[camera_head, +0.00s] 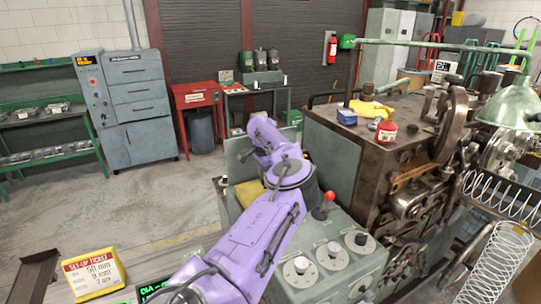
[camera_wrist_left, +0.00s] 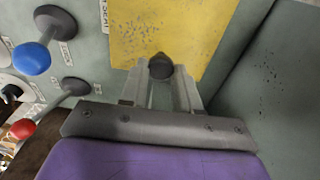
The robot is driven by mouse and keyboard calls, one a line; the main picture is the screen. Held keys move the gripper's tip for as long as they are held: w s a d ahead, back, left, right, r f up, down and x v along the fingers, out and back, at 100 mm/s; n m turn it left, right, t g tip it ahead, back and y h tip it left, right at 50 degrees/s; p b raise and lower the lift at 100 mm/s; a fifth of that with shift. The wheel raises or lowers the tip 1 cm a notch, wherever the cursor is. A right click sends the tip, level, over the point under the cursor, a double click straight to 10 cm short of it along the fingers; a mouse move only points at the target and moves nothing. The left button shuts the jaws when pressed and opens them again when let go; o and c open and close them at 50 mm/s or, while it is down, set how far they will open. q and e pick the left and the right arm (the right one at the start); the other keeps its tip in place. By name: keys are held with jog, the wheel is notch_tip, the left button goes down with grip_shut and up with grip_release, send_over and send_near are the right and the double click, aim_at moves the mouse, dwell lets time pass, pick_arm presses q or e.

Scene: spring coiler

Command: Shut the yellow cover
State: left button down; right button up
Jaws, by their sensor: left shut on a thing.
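The yellow cover (camera_wrist_left: 185,30) is a worn, scuffed panel at the top of the left wrist view. A dark round knob (camera_wrist_left: 160,66) stands in front of its lower edge. My left gripper (camera_wrist_left: 161,76) has its fingers closed around this knob. In the head view my purple arm hides most of the cover, and only a yellow patch (camera_head: 247,192) shows beside it on the grey-green machine box. How far the cover is open or shut I cannot tell. My right gripper is in neither view.
Levers with a blue knob (camera_wrist_left: 32,58) and a red knob (camera_wrist_left: 23,128) stand left of the gripper. A panel with dials (camera_head: 331,254) lies right of my arm. The large coiler (camera_head: 345,150) stands behind it, with a red bottle (camera_head: 386,133) on top.

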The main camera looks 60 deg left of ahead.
pick_arm(q)
jog(key=shift+f, duration=0.1)
jog(key=c, duration=0.9)
grip_release()
jog(key=shift+o, duration=0.3)
notch_tip(320, 180, up, 10)
jog(key=b, duration=0.1)
jog(key=shift+s+r+b, duration=0.2)
jog(key=shift+s+b, duration=0.05)
jog(key=shift+b, duration=0.05)
